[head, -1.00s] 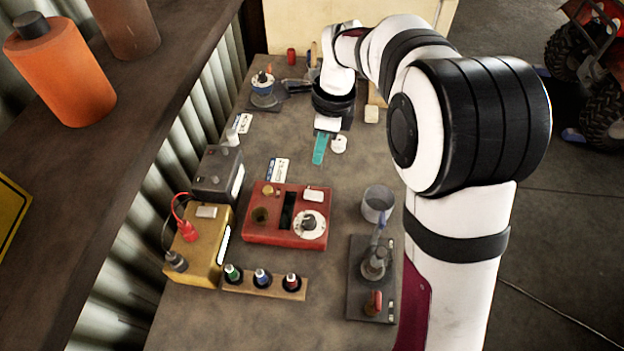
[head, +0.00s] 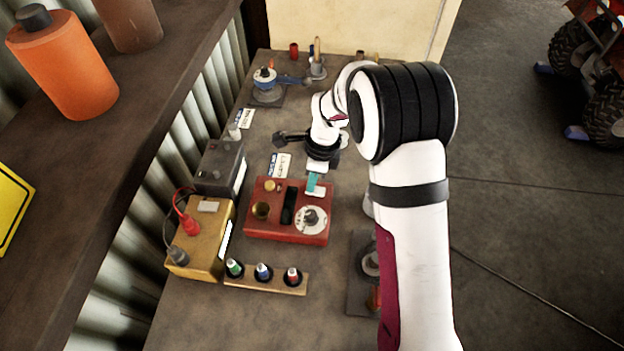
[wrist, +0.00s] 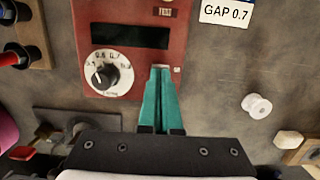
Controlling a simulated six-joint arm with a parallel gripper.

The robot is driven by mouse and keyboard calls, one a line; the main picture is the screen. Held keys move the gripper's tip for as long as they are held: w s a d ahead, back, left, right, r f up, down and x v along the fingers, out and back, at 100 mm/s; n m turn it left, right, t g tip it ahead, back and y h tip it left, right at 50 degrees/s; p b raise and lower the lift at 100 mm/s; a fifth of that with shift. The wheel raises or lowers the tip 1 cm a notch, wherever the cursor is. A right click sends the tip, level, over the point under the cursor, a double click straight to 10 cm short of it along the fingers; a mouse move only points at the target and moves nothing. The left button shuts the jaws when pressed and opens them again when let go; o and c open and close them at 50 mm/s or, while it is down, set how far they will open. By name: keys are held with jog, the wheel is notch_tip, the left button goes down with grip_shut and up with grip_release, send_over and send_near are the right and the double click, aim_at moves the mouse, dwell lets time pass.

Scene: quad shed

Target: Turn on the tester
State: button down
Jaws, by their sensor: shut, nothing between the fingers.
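The tester is a red box (head: 260,231) in the middle of the bench, with a dark, unlit display (wrist: 130,37). A white dial with a dark knob (head: 311,218) and a brass round part (head: 261,211) are on its top. In the wrist view, a TEST label (wrist: 165,11) is near the upper edge. A small white switch-like part (head: 315,193) sits at the far right corner of the box. My gripper (wrist: 160,69) is shut and empty, its teal fingers over that corner. The fingertips partly hide the white part; I cannot tell whether they touch it.
A yellow box (head: 196,238) with clip leads and a dark grey box (head: 219,168) stand left of the tester. A white spool (wrist: 257,106) lies beside the box. My arm hides part of the bench's right side.

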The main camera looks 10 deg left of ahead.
jog(key=shift+a+f, duration=0.1)
jog(key=shift+f, duration=0.1)
jog(key=shift+d+r, duration=0.15)
jog(key=shift+d, duration=0.7)
jog(key=shift+r, duration=0.1)
notch_tip(320, 180, up, 14)
jog(key=d, duration=0.2)
